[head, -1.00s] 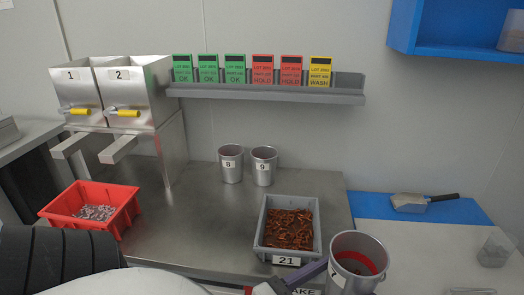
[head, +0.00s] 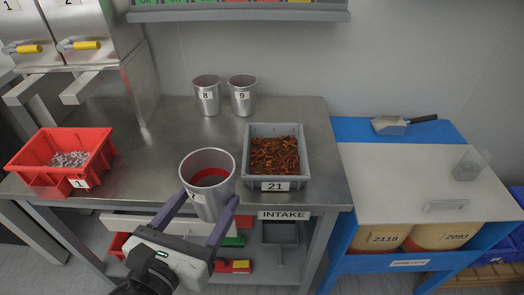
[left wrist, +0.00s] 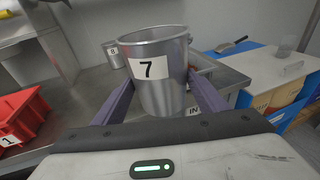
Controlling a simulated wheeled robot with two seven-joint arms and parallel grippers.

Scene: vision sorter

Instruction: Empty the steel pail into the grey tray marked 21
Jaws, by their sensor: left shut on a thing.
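The steel pail (head: 212,202) is held in the jaws of my left gripper (head: 205,214), upright or nearly so, at the table's front edge. The left wrist view shows the pail (left wrist: 165,95) marked 7 between the two purple fingers. A red band shows inside it; its contents are hard to make out. The grey tray marked 21 (head: 275,185) sits on the steel table just right of the pail, apart from it. The tray holds many rusty-brown small parts (head: 274,155). My right gripper is not in view.
Two steel pails marked 8 (head: 207,98) and 9 (head: 242,98) stand behind. A red bin marked 1 (head: 78,182) with silvery parts is at left, below the steel dispensers (head: 95,25). A blue-framed bench with a scoop (head: 390,126) is at right. Bare table lies between bin and pail.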

